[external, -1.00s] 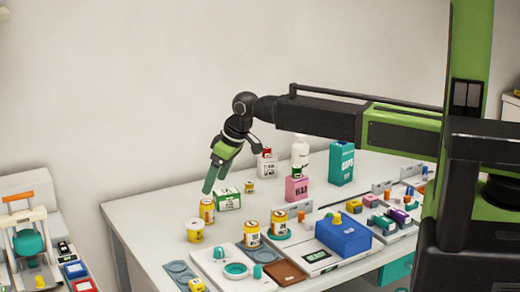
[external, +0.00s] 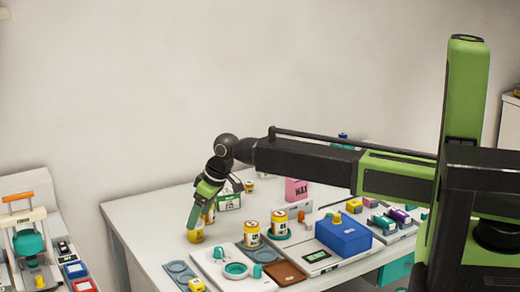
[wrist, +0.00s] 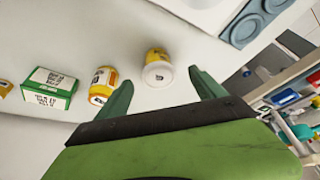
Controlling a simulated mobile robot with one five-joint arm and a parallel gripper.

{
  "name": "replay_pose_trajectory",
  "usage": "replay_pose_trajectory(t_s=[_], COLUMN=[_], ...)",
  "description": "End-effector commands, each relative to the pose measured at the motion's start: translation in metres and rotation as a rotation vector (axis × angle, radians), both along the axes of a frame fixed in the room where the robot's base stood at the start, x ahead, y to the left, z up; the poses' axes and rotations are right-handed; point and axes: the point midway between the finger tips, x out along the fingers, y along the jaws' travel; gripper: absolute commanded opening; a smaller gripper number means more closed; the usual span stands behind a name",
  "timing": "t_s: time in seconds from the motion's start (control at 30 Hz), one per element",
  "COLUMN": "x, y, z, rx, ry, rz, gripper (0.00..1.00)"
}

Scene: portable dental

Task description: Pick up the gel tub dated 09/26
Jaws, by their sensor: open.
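My gripper (external: 192,222) is open and empty, pointing down at the table's left end. In the wrist view, its two green fingers (wrist: 161,78) stand apart on either side of a yellow tub with a white lid (wrist: 158,74). That tub lies a little beyond the fingertips, with no contact visible. In the external view, the fingers partly cover the same tub (external: 196,238). An orange-yellow jar (wrist: 102,86) stands left of it in the wrist view. Two more yellow jars, one (external: 251,239) and another (external: 279,224), stand to the right. I cannot read a 09/26 date on any.
A green and white box (wrist: 49,88) stands beyond the orange-yellow jar. A pink box (external: 297,190) and a blue box (external: 343,236) are farther right. Grey-blue round-welled trays (external: 179,269) lie near the front edge. The table around the tub is mostly clear.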

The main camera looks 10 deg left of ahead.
Motion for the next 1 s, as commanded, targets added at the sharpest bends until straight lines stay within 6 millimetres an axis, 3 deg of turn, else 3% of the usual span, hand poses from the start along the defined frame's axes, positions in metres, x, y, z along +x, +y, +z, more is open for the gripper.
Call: replay_pose_trajectory(t_s=[0.17,0.4,0.67,1.0], x=[0.001,0.005,0.005,0.005], y=[0.004,0.020,0.021,0.021], z=[-0.009,-0.046,-0.044,-0.044], rx=[0.000,0.000,0.000,0.000], ry=[0.000,0.000,-0.001,-0.001], rz=[0.000,0.000,-0.001,-0.001], gripper=[0.79,0.79,0.79,0.34])
